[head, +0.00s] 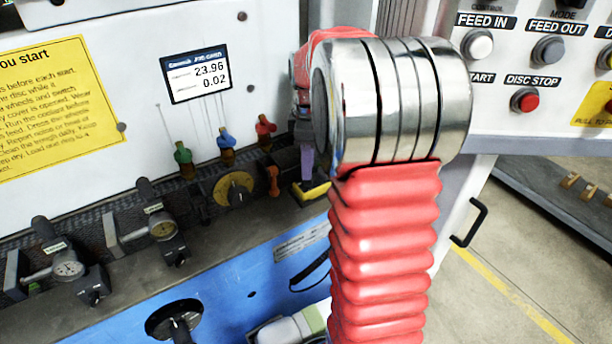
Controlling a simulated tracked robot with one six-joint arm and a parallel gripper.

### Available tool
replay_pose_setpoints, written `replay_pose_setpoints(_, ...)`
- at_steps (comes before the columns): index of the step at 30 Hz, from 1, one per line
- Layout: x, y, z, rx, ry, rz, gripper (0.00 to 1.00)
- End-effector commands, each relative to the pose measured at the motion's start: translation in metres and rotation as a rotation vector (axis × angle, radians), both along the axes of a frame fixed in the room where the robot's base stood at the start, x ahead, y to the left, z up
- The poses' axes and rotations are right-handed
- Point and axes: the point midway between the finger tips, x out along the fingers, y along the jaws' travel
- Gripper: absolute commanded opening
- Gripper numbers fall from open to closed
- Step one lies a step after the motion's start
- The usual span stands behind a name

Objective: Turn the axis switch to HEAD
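I cannot make out a switch labelled for axis or HEAD in this view. The control panel (505,55) at the upper right is cut off by the frame's top and right edges. It shows a light FEED IN button (478,44), a grey FEED OUT button (548,50) and a red DISC STOP button (525,100). Part of a dark control (570,3) shows at the top edge near the word MODE. My red and silver arm fills the middle and covers the panel's left part.
A white machine wall holds a small display (196,74) and a yellow notice (52,108). Below are a yellow dial (234,189), several gauges and coloured valves. A black handle (471,222) sticks out at right. Floor (490,290) shows at lower right.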

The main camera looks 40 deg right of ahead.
Motion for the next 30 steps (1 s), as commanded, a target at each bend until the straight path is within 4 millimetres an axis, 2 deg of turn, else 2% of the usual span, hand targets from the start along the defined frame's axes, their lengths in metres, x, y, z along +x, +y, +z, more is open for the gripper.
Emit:
replay_pose_setpoints(3, -0.001, 0.0, -0.018, 0.001, 0.003, 0.0, 0.27)
replay_pose_setpoints(9, 0.0, 0.0, -0.037, 0.001, 0.001, 0.0, 0.27)
replay_pose_setpoints(20, 0.0, 0.0, -0.04, -0.001, -0.001, 0.0, 0.26)
replay_pose_setpoints(30, 0.0, 0.0, -0.04, -0.001, -0.001, 0.001, 0.02)
